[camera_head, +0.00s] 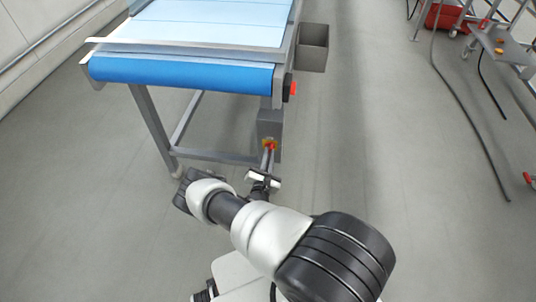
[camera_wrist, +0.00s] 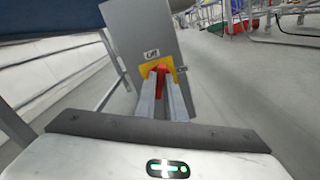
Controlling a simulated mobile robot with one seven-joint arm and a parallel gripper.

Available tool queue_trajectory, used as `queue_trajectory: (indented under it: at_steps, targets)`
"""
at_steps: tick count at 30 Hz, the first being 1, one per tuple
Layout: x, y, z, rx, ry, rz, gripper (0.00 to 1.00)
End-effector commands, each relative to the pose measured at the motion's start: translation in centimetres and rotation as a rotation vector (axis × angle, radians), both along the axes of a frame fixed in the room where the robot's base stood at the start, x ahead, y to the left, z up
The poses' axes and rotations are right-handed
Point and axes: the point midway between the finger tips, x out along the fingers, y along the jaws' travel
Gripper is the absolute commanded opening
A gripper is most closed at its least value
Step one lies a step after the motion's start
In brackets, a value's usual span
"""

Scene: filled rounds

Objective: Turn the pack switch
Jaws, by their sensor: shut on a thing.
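The pack switch (camera_wrist: 160,69) is a red handle on a yellow plate (camera_wrist: 145,74), on the front of a grey box (camera_wrist: 140,29) with an "Off" label above the plate. In the head view the switch (camera_head: 269,145) is small, on the box (camera_head: 269,122) fixed to the conveyor's right leg. My gripper (camera_wrist: 162,80) is shut on the red handle, one finger on each side. The fingers hide part of the handle and plate. In the head view my gripper (camera_head: 268,152) reaches up to the switch from below.
The conveyor (camera_head: 182,74) with its blue belt end stands above and left of the box. A red button (camera_head: 293,88) and a grey bin (camera_head: 312,48) are on its right side. Grey floor (camera_head: 380,140) lies clear to the right. A hose (camera_head: 465,100) lies farther right.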

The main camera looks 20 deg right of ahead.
Motion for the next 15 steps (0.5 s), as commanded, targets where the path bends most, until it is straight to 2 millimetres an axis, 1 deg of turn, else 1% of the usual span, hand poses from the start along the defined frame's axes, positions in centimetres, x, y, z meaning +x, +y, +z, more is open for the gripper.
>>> queue_trajectory:
  at_steps: [6, 15]
  targets:
    - [0.06, -0.06, 0.03, 0.045, -0.031, 0.001, 0.0]
    - [0.08, -0.06, 0.0, 0.054, -0.037, 0.001, 0.0]
